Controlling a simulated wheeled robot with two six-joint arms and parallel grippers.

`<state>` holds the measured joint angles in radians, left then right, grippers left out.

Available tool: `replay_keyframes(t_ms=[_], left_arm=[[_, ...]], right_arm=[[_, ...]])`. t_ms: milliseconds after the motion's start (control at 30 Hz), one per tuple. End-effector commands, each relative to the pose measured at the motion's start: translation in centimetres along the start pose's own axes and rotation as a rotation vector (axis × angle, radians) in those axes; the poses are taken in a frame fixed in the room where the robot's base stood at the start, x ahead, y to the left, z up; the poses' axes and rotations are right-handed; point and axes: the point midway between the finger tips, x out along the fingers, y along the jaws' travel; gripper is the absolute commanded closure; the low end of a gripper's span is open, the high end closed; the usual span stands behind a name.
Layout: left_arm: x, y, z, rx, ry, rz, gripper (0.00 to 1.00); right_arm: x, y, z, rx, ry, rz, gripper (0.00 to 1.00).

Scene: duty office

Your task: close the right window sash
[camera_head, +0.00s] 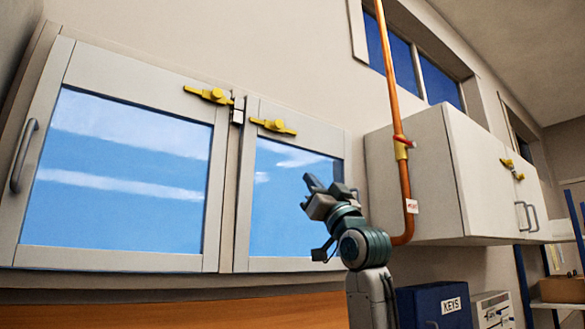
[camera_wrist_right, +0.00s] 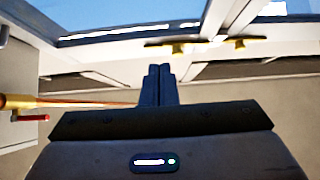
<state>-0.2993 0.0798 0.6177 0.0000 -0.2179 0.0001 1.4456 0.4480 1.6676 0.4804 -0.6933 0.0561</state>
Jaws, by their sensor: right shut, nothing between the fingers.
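The right window sash (camera_head: 272,215) has a pale grey frame around blue glass and stands right of the central post in the head view. A yellow latch (camera_head: 272,126) is on its top rail. My right gripper (camera_head: 313,181) is in front of the sash's right part, shut and empty, and hides some of the glass and right edge. I cannot tell whether it touches the sash, or how far the sash stands from its frame. In the right wrist view, the shut fingers (camera_wrist_right: 159,72) point towards window frame parts and yellow latches (camera_wrist_right: 165,47). My left gripper is not in view.
The left sash (camera_head: 130,165) has a grey handle (camera_head: 23,155) and its own yellow latch (camera_head: 208,95). An orange pipe (camera_head: 402,185) runs down right of my gripper, close to a grey wall cabinet (camera_head: 420,185). A blue key box (camera_head: 432,305) stands below.

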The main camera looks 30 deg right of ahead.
Motion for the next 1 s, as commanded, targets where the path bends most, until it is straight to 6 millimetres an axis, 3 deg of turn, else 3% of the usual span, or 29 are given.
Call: replay_keyframes(t_ms=[500,733,1000], left_arm=[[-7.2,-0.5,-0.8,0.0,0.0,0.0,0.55],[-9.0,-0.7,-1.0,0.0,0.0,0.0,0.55],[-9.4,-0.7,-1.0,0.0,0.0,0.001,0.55]], right_arm=[[9.9,0.0,-0.2,0.005,-0.001,0.001,1.0],[11.4,0.0,1.9,0.003,0.001,0.002,1.0],[11.7,0.0,2.7,0.003,0.003,0.002,1.0]])
